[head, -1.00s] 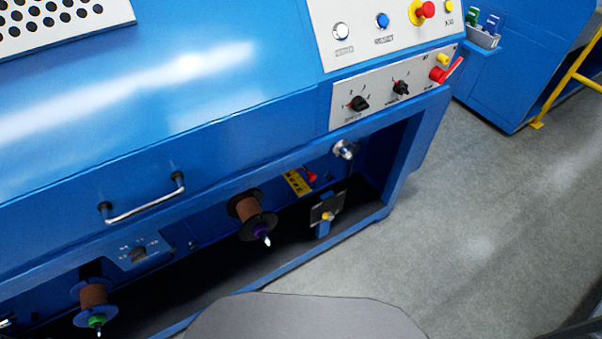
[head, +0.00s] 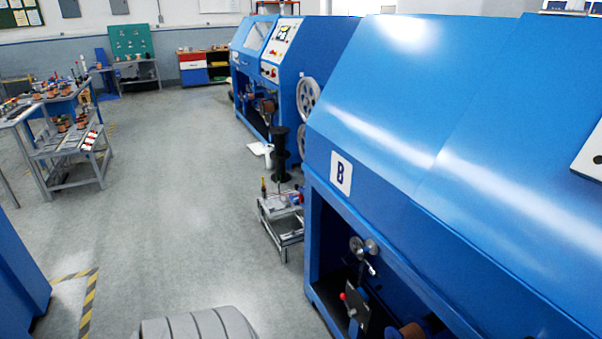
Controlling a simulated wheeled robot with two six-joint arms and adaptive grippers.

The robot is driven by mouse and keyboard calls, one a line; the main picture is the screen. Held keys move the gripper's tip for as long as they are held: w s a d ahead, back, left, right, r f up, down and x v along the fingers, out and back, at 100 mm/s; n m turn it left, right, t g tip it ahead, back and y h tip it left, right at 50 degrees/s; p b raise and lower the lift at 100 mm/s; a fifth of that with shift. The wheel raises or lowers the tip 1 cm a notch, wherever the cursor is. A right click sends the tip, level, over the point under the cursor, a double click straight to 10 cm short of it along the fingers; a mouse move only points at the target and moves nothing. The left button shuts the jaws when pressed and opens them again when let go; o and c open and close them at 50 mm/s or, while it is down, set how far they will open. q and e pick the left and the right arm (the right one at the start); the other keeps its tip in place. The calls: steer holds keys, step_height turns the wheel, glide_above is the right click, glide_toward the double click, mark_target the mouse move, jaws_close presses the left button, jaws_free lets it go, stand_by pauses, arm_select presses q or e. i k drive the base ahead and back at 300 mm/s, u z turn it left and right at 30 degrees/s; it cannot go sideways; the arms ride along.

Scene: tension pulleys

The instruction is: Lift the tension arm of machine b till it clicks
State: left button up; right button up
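Machine b (head: 420,190) is the large blue machine on the right in the head view, with a white plate marked B (head: 341,173) on its end. In its open lower bay are two small pale pulleys (head: 363,247) on a short metal arm that slants downward. Below them is a dark plate (head: 356,312) with a red knob at its left. I cannot tell for sure which of these parts is the tension arm. A brown spool (head: 411,333) is partly cut off at the bottom edge. Neither of my grippers is in view.
Another blue machine (head: 270,60) is further back. Workbenches (head: 70,140) stand at the left. A blue cabinet (head: 18,265) is at lower left beside yellow-black floor tape (head: 90,300). The grey floor between is clear.

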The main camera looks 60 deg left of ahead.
mark_target(374, 270)
steer(key=u, duration=2.1)
steer(key=k, duration=1.2)
steer(key=u, duration=0.8)
steer(key=i, duration=3.35)
steer(key=z, duration=0.6)
steer(key=i, duration=1.1)
steer(key=z, duration=1.5)
steer(key=i, duration=0.9)
steer(key=z, duration=0.9)
